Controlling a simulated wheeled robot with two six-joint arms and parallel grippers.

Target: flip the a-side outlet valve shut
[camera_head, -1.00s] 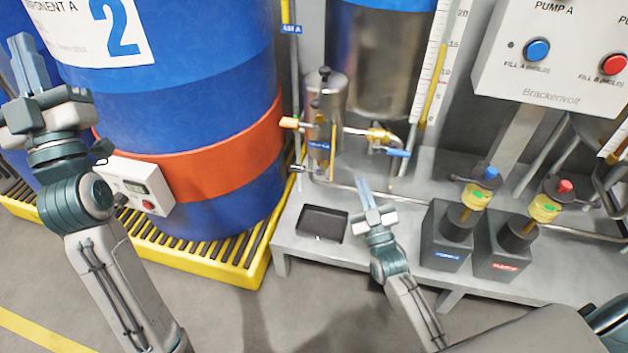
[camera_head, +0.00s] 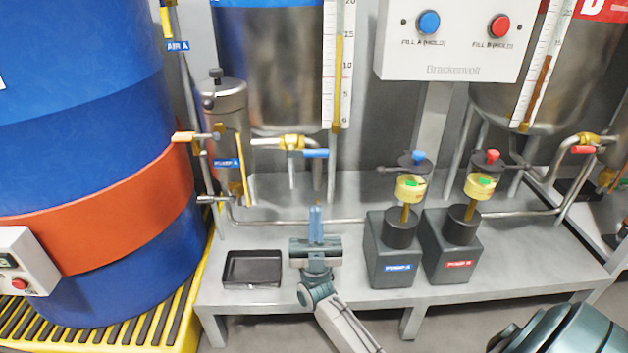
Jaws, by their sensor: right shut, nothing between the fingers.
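The A-side outlet valve has a brass body (camera_head: 291,143) on the pipe below the blue-topped steel tank. Its blue lever (camera_head: 316,153) sticks out to the right, roughly level and along the pipe. My right gripper (camera_head: 316,209) is in front of and below the lever, over the bench. Its fingers point up and away, shut and empty. A clear gap shows between the fingertips and the lever. My left gripper is out of view.
A black tray (camera_head: 252,282) lies left of my right gripper, and pump A (camera_head: 392,250) and pump B (camera_head: 452,245) stand to its right. A steel filter pot (camera_head: 226,115) and an orange-handled valve (camera_head: 184,137) are left of the outlet valve.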

